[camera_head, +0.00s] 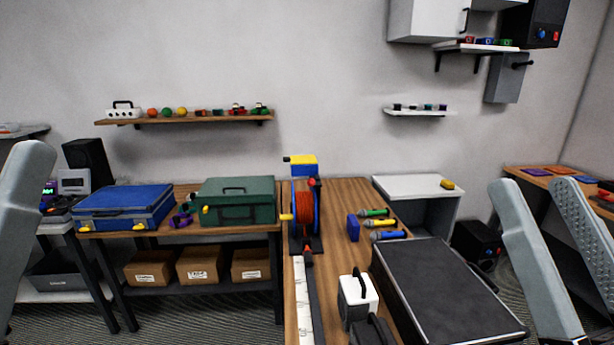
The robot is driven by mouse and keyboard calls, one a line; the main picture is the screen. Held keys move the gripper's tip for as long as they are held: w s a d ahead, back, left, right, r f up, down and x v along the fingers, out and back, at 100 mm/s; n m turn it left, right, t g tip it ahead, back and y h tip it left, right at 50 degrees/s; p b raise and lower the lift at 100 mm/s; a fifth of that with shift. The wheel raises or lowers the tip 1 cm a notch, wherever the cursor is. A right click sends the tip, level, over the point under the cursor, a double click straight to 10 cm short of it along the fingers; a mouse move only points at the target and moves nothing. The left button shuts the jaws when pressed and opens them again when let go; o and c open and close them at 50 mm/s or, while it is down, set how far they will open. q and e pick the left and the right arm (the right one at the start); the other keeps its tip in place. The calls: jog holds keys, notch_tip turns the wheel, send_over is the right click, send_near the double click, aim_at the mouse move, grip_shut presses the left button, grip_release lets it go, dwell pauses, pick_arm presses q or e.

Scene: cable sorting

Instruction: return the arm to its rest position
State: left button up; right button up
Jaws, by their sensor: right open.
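My right arm (540,260) shows as pale grey links at the right edge. What seems to be my right gripper (372,329) is a dark shape low in the picture, cut by the bottom edge. It is open, and I see nothing held in it. It appears just in front of a white and black box (368,290) with a handle; whether they touch is unclear. My left arm (22,220) shows as one pale link at the left edge. My left gripper is outside the picture.
A blue case (122,205) and a green case (237,202) sit on the left table. Bare wood (345,190) lies behind the tools.

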pick_arm(q)
notch_tip(320, 180, up, 37)
jog(key=p, duration=3.7)
jog(key=shift+r, duration=0.15)
pick_arm(e)
notch_tip(320, 180, up, 41)
jog(key=s+t, duration=0.1)
jog(key=s, duration=0.1)
jog(key=shift+a+n+h, duration=0.2)
jog(key=shift+n+h, duration=0.1)
jog(key=shift+h, duration=0.1)
jog(key=shift+s+h, duration=0.1)
jog(key=shift+h, duration=0.2)
